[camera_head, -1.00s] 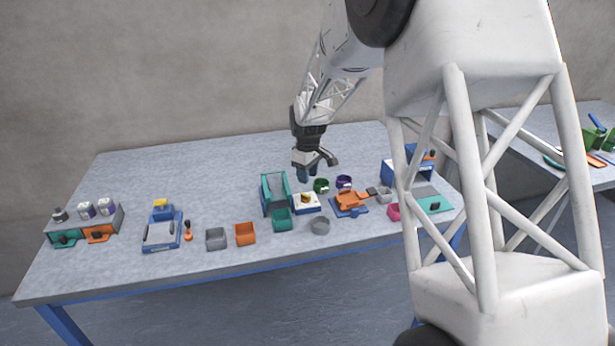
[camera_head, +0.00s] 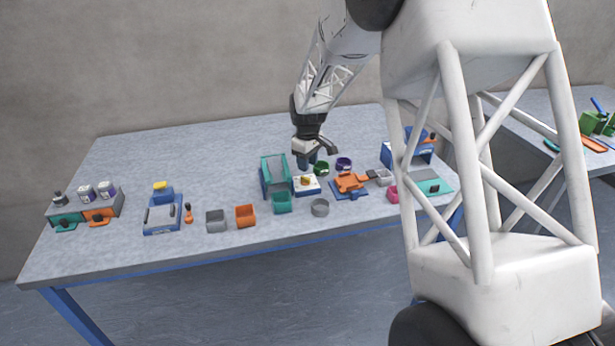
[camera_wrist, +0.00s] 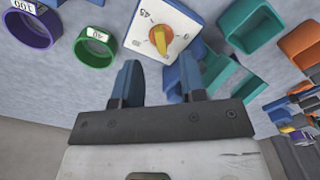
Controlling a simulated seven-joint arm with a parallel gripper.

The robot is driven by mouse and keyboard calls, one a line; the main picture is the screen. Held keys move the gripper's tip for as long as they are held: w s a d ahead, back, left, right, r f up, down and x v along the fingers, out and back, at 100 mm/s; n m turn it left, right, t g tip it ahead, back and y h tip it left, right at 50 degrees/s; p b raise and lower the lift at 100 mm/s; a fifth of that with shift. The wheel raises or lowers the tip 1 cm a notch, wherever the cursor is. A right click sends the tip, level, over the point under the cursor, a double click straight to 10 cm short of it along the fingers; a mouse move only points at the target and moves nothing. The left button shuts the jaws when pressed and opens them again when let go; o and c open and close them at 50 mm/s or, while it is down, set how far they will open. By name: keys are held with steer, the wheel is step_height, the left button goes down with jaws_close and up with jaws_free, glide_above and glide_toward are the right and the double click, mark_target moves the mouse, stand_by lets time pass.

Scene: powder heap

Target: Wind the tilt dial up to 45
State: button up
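The tilt dial (camera_head: 306,186) is a white plate with a yellow-orange knob (camera_wrist: 161,39), beside a teal chute (camera_head: 277,172) on the table. In the wrist view the dial plate (camera_wrist: 183,18) lies beyond my fingertips, with a 45 mark at its upper left. I cannot tell exactly which mark the knob points to. My gripper (camera_head: 306,163) hangs just behind the dial in the head view. In the wrist view my gripper (camera_wrist: 160,80) has its two blue fingers spread apart, with nothing between them. The knob is just ahead of the gap and apart from the fingers.
A green cup (camera_head: 321,168) and a purple cup (camera_head: 344,163) stand close by the dial. An orange piece on a blue base (camera_head: 349,184) is to its right. The table's left back is clear.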

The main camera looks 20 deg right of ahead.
mark_target(305, 180)
steer(key=shift+f, duration=2.85)
steer(key=shift+c, duration=0.3)
jaws_close()
